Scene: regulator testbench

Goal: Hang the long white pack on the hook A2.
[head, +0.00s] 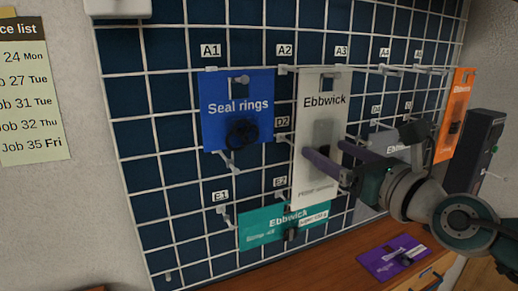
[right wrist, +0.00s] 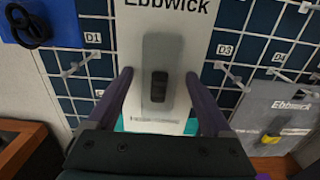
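The long white pack (head: 316,110), marked Ebbwick, is upright at the board between labels A2 and A3; it also shows in the right wrist view (right wrist: 165,45). Hook A2 (head: 284,69) starts left of the pack's top; I cannot tell whether the pack is on it. My right gripper (head: 326,152) is in front of the pack's lower half. In the right wrist view its fingers (right wrist: 159,78) look apart, one either side of the pack's grey raised part, with a gap at the left. My left gripper is not in view.
A blue Seal rings pack (head: 222,92) hangs left of the white pack. A teal pack (head: 262,231) hangs below, a grey pack (right wrist: 270,108) and an orange pack (head: 455,110) to the right. A purple pack (head: 385,262) lies on the wooden bench.

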